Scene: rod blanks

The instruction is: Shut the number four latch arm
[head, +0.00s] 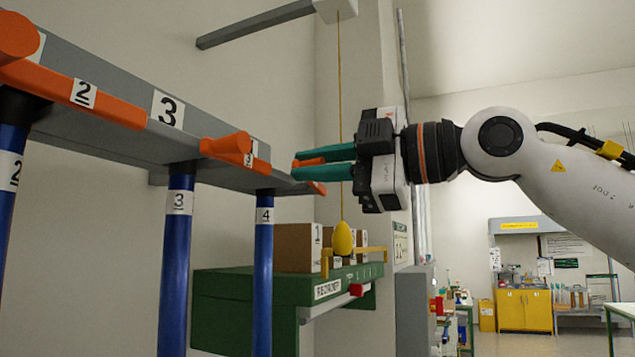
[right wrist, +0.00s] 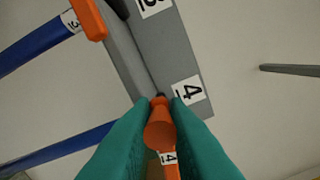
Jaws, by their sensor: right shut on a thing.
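In the head view an orange end (head: 317,188) shows below the fingers; the rest is partly hidden. My right gripper (head: 300,162) is shut on this arm. The blue rod labelled 4 (head: 263,270) hangs upright below the beam. My left gripper is not in view.
Latch arms two (head: 85,95) and three (head: 229,148) are orange, along the beam, with blue rods labelled 2 (head: 8,180) and 3 (head: 175,260) below. A green shelf (head: 235,300) with cardboard boxes (head: 293,247) and a yellow bob on a cord (head: 342,238) stand behind.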

